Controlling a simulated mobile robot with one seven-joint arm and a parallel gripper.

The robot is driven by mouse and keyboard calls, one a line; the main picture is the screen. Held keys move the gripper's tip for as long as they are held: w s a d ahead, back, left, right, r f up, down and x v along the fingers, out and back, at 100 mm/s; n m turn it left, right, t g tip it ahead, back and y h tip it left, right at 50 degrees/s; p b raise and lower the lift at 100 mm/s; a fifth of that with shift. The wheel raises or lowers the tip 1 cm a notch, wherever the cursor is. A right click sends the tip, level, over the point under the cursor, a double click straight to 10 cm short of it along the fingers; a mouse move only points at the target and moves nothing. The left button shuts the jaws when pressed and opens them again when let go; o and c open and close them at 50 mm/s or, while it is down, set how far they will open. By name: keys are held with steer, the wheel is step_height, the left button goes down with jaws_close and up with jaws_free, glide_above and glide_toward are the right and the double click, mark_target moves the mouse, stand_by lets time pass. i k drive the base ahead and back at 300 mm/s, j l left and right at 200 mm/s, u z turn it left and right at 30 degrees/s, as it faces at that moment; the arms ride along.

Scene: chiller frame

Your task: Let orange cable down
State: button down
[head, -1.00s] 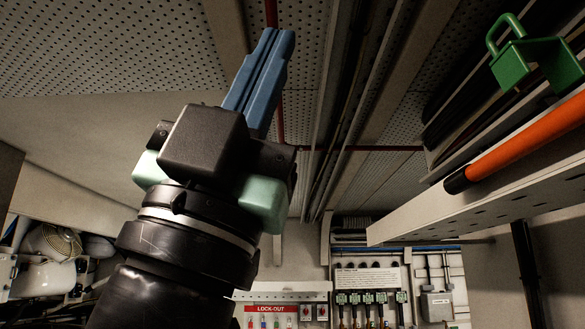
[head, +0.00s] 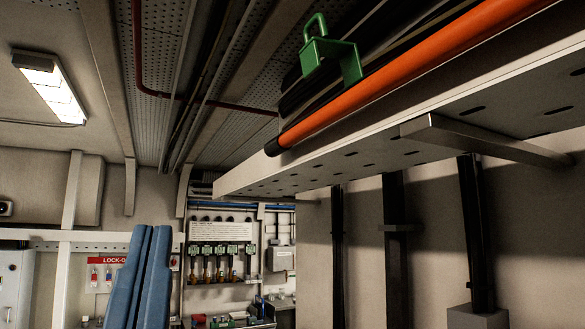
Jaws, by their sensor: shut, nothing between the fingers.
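The orange cable (head: 400,72) lies along the raised cable tray (head: 345,165) at the upper right of the head view. Its black end (head: 280,141) is near the tray's left end. A green clip with a loop (head: 329,56) stands at the cable's far side, toward its left end. My gripper (head: 145,230) shows at the lower left, its blue fingers pointing up and pressed together with nothing between them. It is apart from the cable, to the left of the tray in the picture. The rest of my arm is out of frame.
Black cables lie behind the orange one on the tray. A bracket (head: 485,140) supports the tray, and dark vertical cables (head: 395,250) run down the wall below it. A tool board (head: 221,250) and lock-out panel (head: 98,275) are at the back.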

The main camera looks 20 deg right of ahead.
mark_target(488, 20)
steer(key=k+z, duration=0.2)
steer(key=z, duration=0.15)
steer(key=k+j+z, duration=0.1)
steer(key=z, duration=0.3)
steer(key=k+l, duration=0.05)
steer(key=k, duration=0.05)
